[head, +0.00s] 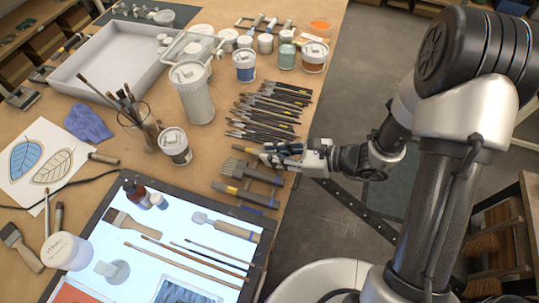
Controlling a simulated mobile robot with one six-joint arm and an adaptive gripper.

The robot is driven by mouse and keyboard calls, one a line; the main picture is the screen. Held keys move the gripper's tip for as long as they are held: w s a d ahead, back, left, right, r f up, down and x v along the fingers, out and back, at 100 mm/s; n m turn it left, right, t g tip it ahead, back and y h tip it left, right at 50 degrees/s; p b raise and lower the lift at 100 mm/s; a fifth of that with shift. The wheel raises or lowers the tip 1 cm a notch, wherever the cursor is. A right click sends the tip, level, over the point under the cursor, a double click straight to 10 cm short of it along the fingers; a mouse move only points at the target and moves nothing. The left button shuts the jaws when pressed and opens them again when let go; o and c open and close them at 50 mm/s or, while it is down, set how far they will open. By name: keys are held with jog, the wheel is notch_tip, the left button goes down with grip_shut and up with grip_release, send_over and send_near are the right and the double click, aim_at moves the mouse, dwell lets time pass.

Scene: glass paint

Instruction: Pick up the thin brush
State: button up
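Several long thin brushes lie on the lit white panel at the bottom of the head view. One dark, slender brush (216,252) lies slanted, with brown-handled ones (192,261) beside and below it. I cannot tell which one is the thin brush. More thin dark brushes (268,110) lie in a row near the table's right edge. My gripper (285,155) is at the right edge of the table, pointing left, over or beside flat wide brushes. It is apart from the brushes on the panel. Its fingers are too small and overlapped to tell whether they are open.
A wide grey brush (250,172) and another flat tool (245,194) lie by my gripper. A tall white container (193,94), a small paint jar (174,145) and a glass of brushes (141,128) stand further left. The lit panel's dark frame (262,250) borders the table edge.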

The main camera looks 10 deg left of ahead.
grip_shut()
notch_tip(320, 180, up, 20)
jog(key=p, duration=0.6)
dwell(0.5)
